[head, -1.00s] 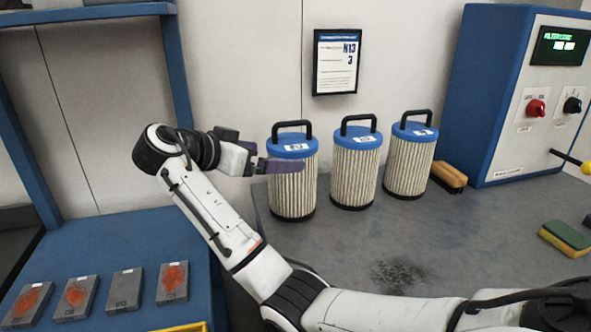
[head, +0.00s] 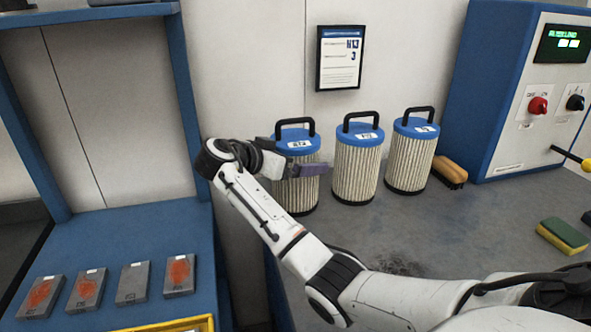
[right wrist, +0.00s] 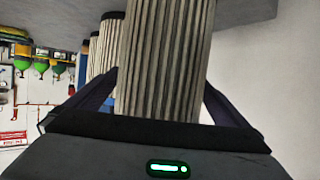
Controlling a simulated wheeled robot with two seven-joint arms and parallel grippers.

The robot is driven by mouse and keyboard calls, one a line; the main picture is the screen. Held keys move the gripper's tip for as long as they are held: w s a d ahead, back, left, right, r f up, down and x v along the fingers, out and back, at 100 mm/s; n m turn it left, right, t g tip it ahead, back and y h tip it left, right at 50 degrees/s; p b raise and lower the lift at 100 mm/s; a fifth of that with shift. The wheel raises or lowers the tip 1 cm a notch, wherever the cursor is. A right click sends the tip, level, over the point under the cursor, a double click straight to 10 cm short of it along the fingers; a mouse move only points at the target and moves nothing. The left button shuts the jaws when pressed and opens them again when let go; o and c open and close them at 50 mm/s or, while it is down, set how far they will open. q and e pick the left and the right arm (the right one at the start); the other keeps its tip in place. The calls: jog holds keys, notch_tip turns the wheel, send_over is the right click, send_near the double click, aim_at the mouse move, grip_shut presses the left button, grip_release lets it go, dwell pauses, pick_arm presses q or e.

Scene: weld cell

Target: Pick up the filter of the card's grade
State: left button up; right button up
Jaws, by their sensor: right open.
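Three pleated filters with blue caps and black handles stand in a row on the grey bench: the left filter (head: 296,188), the middle filter (head: 356,172) and the right filter (head: 409,162). Their white labels are too small to read surely. In the right wrist view the open fingers (right wrist: 160,88) stand on either side of the pleated body (right wrist: 165,50). My left gripper is out of view.
A brush (head: 450,172) lies right of the filters, beside the blue control box (head: 500,90). A green and yellow sponge (head: 562,235) lies further right. Several grey blocks (head: 133,283), some with orange patches, lie on the blue table at left. The front of the bench is partly behind my arm.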

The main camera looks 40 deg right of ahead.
jog(key=c, duration=1.5)
jog(key=shift+r, duration=0.2)
